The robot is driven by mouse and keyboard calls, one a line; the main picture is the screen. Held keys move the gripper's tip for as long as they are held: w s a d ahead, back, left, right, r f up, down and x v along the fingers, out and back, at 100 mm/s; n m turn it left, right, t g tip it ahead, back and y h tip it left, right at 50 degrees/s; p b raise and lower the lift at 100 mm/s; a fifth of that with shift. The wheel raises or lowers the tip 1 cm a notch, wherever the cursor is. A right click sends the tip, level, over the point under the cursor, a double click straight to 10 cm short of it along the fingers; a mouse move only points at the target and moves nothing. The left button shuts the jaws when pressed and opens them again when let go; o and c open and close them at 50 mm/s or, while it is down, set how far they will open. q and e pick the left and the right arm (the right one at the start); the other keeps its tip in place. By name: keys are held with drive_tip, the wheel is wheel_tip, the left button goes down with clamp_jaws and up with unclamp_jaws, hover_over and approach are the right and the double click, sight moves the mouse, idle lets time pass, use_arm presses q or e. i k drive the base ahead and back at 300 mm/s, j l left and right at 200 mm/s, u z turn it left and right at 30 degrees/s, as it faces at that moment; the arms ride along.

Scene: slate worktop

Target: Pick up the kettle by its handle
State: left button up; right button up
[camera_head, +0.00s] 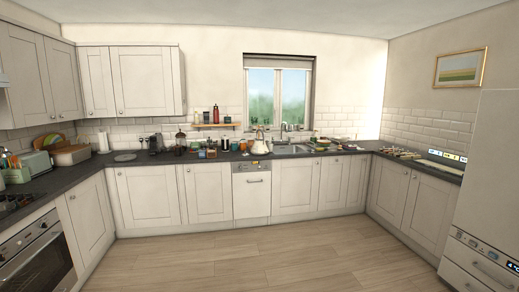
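A pale kettle (259,146) stands on the slate worktop (226,157) along the back wall, just left of the sink. It is small and far off in the view. A curved shape above its body looks like the handle, but its details are too small to tell. Neither of my grippers is in view.
The sink (294,149) lies right of the kettle under the window. Several mugs, jars and a coffee press (181,141) stand to its left. An oven (38,255) is at the front left, a white appliance (489,190) at the right. The wooden floor (262,260) is clear.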

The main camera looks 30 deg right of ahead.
sight(258, 147)
drive_tip(key=i+l+z, duration=0.1)
drive_tip(key=i, duration=0.95)
drive_tip(key=i+z, duration=0.1)
drive_tip(key=i, duration=0.95)
drive_tip(key=i+z, duration=0.1)
drive_tip(key=i, duration=0.95)
drive_tip(key=i+j+z, duration=0.1)
drive_tip(key=i, duration=0.95)
drive_tip(key=i+j+z, duration=0.2)
drive_tip(key=i+z, duration=0.25)
drive_tip(key=i, duration=0.15)
drive_tip(key=i+j+z, duration=0.4)
drive_tip(key=i+j, duration=0.05)
drive_tip(key=i, duration=0.05)
